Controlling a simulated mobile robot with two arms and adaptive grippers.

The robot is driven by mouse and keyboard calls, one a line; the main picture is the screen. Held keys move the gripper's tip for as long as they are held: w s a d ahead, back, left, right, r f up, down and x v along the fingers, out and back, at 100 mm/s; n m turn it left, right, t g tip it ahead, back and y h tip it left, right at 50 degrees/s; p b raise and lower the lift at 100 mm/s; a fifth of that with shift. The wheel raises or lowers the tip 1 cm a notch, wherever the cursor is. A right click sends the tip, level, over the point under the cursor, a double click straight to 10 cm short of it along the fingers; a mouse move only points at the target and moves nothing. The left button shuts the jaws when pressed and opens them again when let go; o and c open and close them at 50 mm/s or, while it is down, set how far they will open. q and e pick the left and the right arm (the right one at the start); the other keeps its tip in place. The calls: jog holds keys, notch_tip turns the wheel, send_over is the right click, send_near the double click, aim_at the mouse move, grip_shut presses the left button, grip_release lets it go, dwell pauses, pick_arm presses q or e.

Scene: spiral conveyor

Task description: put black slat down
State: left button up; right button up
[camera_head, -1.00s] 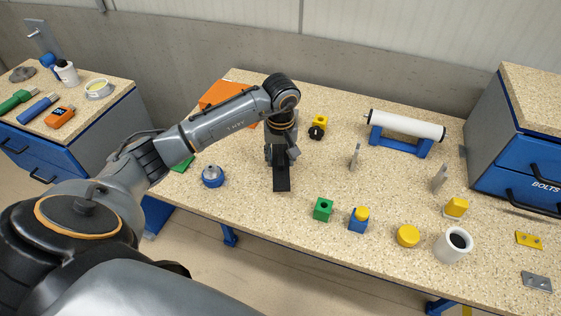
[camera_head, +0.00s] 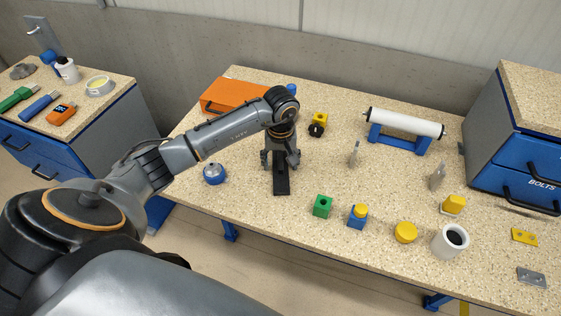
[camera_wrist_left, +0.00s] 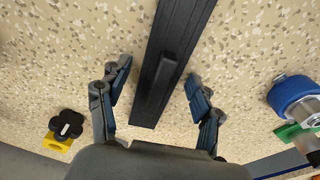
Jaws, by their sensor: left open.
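The black slat (camera_head: 281,184) lies on the speckled workbench (camera_head: 330,180) in the head view, its near end sticking out below my left gripper. In the left wrist view the slat (camera_wrist_left: 178,40) runs from the top edge down between the fingers, with a raised bar along its middle. My left gripper (camera_head: 281,163) is open over the slat; in the left wrist view its fingers (camera_wrist_left: 158,95) stand apart on either side, with gaps to the slat. The slat's far end is hidden by the gripper in the head view. My right gripper is not in view.
A blue-and-silver part (camera_head: 214,173) stands left of the slat and an orange case (camera_head: 232,97) behind it. A green block (camera_head: 322,206), a blue-and-yellow block (camera_head: 358,216) and a white cup (camera_head: 450,241) are to the right. A white roller (camera_head: 405,124) stands at the back.

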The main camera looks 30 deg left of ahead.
aim_at(281, 163)
pick_arm(q)
jog(key=shift+r, duration=0.1)
jog(key=shift+r, duration=0.2)
notch_tip(281, 163, up, 12)
jog(key=b, duration=0.3)
jog(key=shift+s+d+f, duration=0.15)
jog(key=shift+s+d, duration=0.1)
jog(key=shift+s, duration=0.1)
